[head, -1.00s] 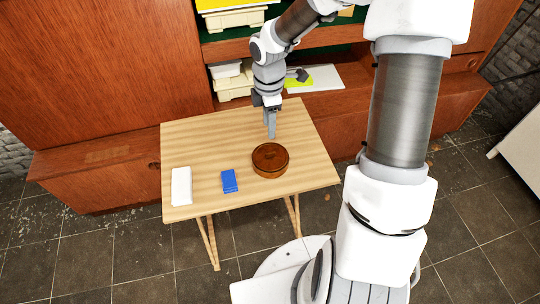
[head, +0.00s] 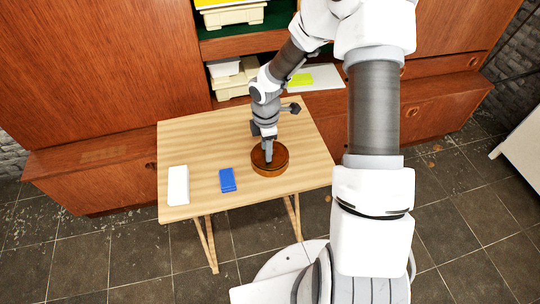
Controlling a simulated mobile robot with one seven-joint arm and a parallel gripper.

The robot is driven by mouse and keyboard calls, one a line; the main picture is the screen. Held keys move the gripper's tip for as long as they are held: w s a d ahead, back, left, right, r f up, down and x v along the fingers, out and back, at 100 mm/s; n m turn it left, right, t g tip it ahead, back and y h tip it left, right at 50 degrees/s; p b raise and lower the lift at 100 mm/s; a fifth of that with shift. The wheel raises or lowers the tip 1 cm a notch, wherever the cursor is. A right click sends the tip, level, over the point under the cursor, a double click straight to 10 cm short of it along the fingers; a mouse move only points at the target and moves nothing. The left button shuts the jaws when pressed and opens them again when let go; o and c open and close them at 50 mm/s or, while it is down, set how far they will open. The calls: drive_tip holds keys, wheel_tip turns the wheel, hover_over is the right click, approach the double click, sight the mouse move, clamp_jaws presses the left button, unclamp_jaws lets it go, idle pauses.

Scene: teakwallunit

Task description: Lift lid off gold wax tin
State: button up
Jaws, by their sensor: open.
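A round brown-gold tin with its lid on (head: 279,167) stands on the right part of the small wooden table. My gripper (head: 268,158) points down over the tin, with its fingers in front of the lid's middle and left part. The fingertips look at or just above the lid's top; whether they touch it I cannot tell. The jaws are open, and I see nothing held in them. My fingers hide part of the lid.
A blue block (head: 227,180) and a white block (head: 178,186) lie to the left on the light wooden table (head: 190,146). A wooden wall unit (head: 110,80) stands behind it, with trays and a yellow-green item (head: 300,80) on its shelves. The table's back left is clear.

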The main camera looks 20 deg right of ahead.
clamp_jaws()
drive_tip(key=shift+r, duration=0.1)
idle(0.4)
